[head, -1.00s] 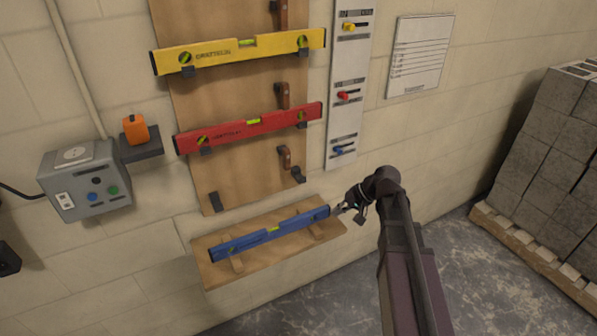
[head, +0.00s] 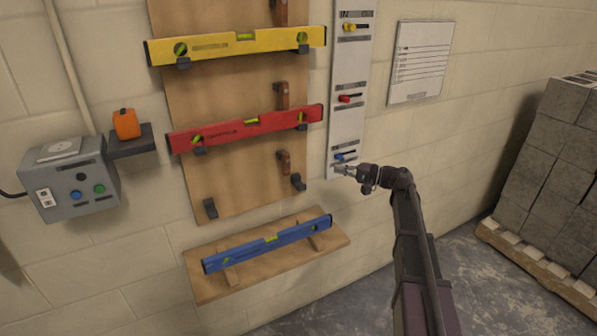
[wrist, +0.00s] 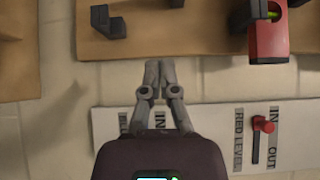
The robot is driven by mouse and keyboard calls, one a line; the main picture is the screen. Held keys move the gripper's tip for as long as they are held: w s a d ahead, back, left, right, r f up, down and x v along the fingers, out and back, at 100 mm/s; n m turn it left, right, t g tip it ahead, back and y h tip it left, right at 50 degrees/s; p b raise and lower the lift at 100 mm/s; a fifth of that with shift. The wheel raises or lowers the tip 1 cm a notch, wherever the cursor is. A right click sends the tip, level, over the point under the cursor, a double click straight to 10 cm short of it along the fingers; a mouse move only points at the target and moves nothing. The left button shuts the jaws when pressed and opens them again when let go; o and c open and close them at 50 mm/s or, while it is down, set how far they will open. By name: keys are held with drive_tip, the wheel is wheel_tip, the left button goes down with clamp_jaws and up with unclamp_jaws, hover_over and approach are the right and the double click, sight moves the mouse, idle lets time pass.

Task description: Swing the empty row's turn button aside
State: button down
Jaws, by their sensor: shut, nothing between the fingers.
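The empty row's turn button (head: 284,162) is a small brown wooden piece, roughly upright on the board above and left of that row's right bracket (head: 298,181). In the wrist view, a dark brown piece cut off by the top edge appears to be this turn button (wrist: 174,2); the bracket (wrist: 105,24) is left of it. My gripper (head: 340,170) is shut and empty, right of the board, in front of the white panel's lower end. Its fingertips (wrist: 159,66) are together in the wrist view, apart from the button. They partly cover the panel's lowest slider (head: 345,157).
Yellow (head: 230,46) and red (head: 245,130) levels hang in the rows above. The blue level (head: 268,244) lies on the low shelf (head: 335,240). The white panel (head: 349,120) has sliders. A grey control box (head: 70,185) and stacked blocks (head: 545,150) stand far to either side.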

sight(286, 164)
drive_tip(key=shift+a, duration=0.1)
drive_tip(key=x, duration=0.3)
drive_tip(key=s+x, duration=0.1)
drive_tip(key=x, duration=0.7)
drive_tip(key=shift+s+a, duration=0.3)
drive_tip(key=shift+a, duration=0.2)
drive_tip(key=shift+s+a, duration=0.3)
drive_tip(key=shift+a, duration=0.35)
drive_tip(key=shift+d, duration=0.2)
drive_tip(key=shift+f+b, duration=0.1)
drive_tip(key=shift+b, duration=0.2)
